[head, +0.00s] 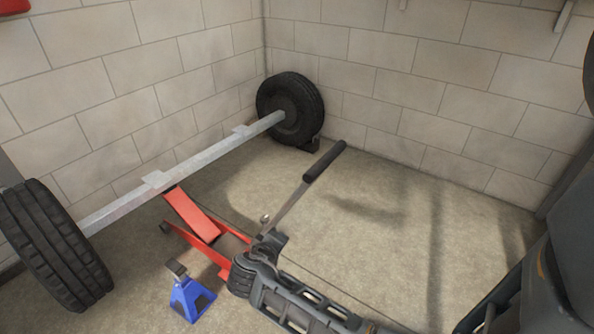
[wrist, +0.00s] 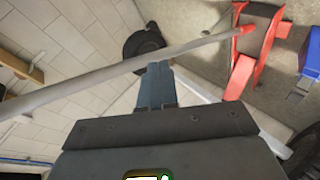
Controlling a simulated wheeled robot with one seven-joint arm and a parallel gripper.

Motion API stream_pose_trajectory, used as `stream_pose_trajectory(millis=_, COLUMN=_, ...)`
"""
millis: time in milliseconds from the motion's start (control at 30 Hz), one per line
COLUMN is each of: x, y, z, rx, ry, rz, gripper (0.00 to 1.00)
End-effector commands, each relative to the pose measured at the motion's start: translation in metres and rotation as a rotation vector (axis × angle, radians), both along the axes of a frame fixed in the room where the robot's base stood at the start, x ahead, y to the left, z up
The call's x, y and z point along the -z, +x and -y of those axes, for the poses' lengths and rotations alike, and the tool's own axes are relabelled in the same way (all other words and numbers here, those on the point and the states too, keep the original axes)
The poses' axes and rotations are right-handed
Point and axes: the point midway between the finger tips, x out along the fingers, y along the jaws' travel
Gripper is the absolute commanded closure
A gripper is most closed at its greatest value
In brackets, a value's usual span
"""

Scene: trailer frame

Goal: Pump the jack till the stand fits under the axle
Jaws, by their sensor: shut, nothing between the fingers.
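The red jack (head: 195,220) is on the floor, with its raised arm reaching toward the underside of the grey axle (head: 205,160); contact is unclear. Its handle (head: 287,210) slants up right to a black grip (head: 325,160). The handle (wrist: 85,84) crosses the wrist view to the red jack (wrist: 268,45). The blue stand (head: 190,298) stands upright on the floor, in front of the jack, not under the axle. My gripper (head: 270,242) is near the handle's lower part. Its fingers (wrist: 157,67) are shut and empty beside the handle; touching is unclear.
A black wheel (head: 290,108) is at the axle's far end, near the wall corner. Another wheel (head: 50,245) is at the near left. Block walls (head: 430,75) close off the left and back. The floor (head: 400,240) right of the handle is clear.

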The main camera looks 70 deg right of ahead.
Motion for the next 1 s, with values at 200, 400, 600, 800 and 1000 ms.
stream_pose_trajectory(millis=200, x=-0.041, y=0.032, z=0.029, rx=0.231, ry=-0.095, rz=-0.043, gripper=1.0)
stream_pose_trajectory(millis=400, x=-0.09, y=0.056, z=0.043, rx=0.446, ry=-0.175, rz=-0.07, gripper=1.0)
stream_pose_trajectory(millis=600, x=-0.144, y=0.075, z=0.047, rx=0.659, ry=-0.244, rz=-0.087, gripper=1.0)
stream_pose_trajectory(millis=800, x=-0.185, y=0.088, z=0.044, rx=0.809, ry=-0.289, rz=-0.092, gripper=1.0)
stream_pose_trajectory(millis=1000, x=-0.202, y=0.092, z=0.041, rx=0.867, ry=-0.306, rz=-0.094, gripper=1.0)
